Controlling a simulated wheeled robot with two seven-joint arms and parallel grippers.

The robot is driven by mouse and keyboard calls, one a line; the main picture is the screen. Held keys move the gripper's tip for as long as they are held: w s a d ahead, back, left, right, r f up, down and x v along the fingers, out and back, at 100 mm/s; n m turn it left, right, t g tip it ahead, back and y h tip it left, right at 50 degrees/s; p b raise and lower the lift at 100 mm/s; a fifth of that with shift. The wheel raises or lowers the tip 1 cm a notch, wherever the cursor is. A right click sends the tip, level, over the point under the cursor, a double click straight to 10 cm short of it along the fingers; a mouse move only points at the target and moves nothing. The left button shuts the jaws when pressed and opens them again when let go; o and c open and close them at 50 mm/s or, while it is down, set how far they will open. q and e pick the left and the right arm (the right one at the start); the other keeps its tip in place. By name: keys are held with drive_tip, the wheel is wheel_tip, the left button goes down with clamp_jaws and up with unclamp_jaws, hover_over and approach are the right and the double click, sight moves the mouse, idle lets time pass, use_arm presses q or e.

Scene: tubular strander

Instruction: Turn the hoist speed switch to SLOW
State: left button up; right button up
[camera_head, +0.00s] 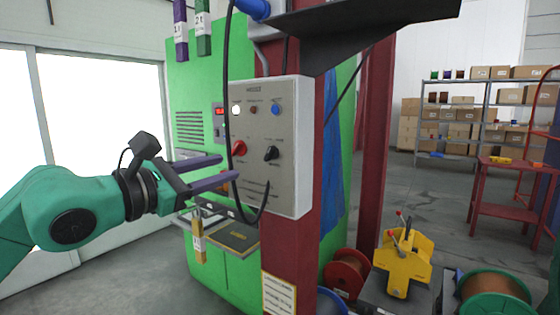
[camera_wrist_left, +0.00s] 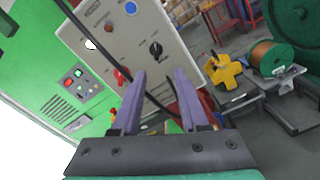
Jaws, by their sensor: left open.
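The hoist control box (camera_head: 292,185) is a grey panel on a red post, headed HOIST. It carries a red knob (camera_head: 239,148) at left and a black knob (camera_head: 271,153) at right; their small labels are unreadable. In the left wrist view the black knob (camera_wrist_left: 155,48) shows beyond the fingertips, and the red knob (camera_wrist_left: 122,75) is partly beside the left finger. My left gripper (camera_head: 229,167) is open and empty, fingers pointing at the panel, left of and lower than the black knob. No contact with either knob is visible. My right gripper is out of view.
A black cable (camera_head: 228,90) loops down in front of the panel and passes near my left fingers. A dark angled bracket (camera_head: 365,30) juts out above the box. A padlock with a yellow tag (camera_head: 199,240) hangs below the gripper. A blue button (camera_head: 275,110) sits above the black knob.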

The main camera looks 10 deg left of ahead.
use_arm(q)
drive_tip(key=w+p, duration=0.2)
drive_tip(key=p, duration=0.5)
approach(267, 155)
drive_tip(key=p+x, duration=0.3)
drive_tip(key=x, duration=0.5)
drive_tip(key=shift+w+d+r, duration=0.15)
drive_tip(key=shift+w+r, duration=0.05)
drive_tip(key=shift+w+f, duration=0.1)
drive_tip(key=shift+w, duration=0.05)
clamp_jaws()
